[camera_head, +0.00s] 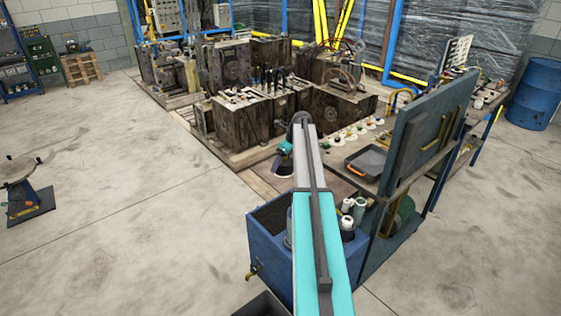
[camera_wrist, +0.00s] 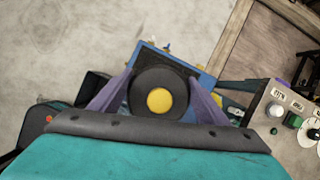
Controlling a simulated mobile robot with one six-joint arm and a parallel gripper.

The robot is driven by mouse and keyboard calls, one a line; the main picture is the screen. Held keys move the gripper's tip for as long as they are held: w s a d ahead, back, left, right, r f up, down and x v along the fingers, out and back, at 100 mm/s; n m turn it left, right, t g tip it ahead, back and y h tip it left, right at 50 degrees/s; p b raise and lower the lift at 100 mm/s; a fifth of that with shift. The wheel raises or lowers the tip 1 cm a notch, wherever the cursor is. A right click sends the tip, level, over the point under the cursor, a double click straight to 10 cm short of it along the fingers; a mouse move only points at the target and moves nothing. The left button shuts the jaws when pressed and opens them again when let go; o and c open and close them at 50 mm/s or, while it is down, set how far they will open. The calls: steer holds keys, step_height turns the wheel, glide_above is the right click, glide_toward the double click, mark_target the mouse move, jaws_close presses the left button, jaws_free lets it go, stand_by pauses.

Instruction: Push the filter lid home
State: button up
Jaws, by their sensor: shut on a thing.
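My gripper (camera_wrist: 158,84) is shut on a round black piece with a yellow centre (camera_wrist: 159,101), which I take to be the filter lid. Its two purple fingers lie on either side of the piece. In the head view my gripper (camera_head: 284,166) hangs at the end of the arm, left of the bench. A blue tank (camera_head: 266,254) with a dark top stands nearer, partly hidden by my arm. A blue surface shows behind the held piece in the wrist view. No filter opening shows clearly.
A workbench with an orange-edged tray (camera_head: 367,162) and a tall blue-green panel (camera_head: 425,128) stands on the right. White bottles (camera_head: 348,206) are beside my arm. Heavy mould blocks (camera_head: 240,120) fill the back.

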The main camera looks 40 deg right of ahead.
steer(key=shift+s+d+m+h+b, duration=0.35)
steer(key=shift+s+d+m+b, duration=0.45)
steer(key=shift+s+d, duration=2.9)
steer(key=shift+s+d+m+h+b, duration=0.4)
steer(key=shift+s+d+m, duration=1)
steer(key=shift+s, duration=4.3)
steer(key=shift+s+d+m+h+b, duration=0.35)
steer(key=shift+s+d+m+b, duration=0.3)
steer(key=shift+s+d, duration=3.15)
steer(key=shift+s+a+f+b, duration=0.3)
steer(key=shift+f+b, duration=0.55)
steer(key=shift+f, duration=1.85)
steer(key=shift+s+a+f+b, duration=0.3)
steer(key=shift+f+b, duration=0.5)
steer(key=shift+f, duration=1.85)
steer(key=shift+s+a+f+b, duration=0.25)
steer(key=shift+f+b, duration=0.6)
steer(key=shift+f, duration=1.85)
steer(key=shift+w+a, duration=0.1)
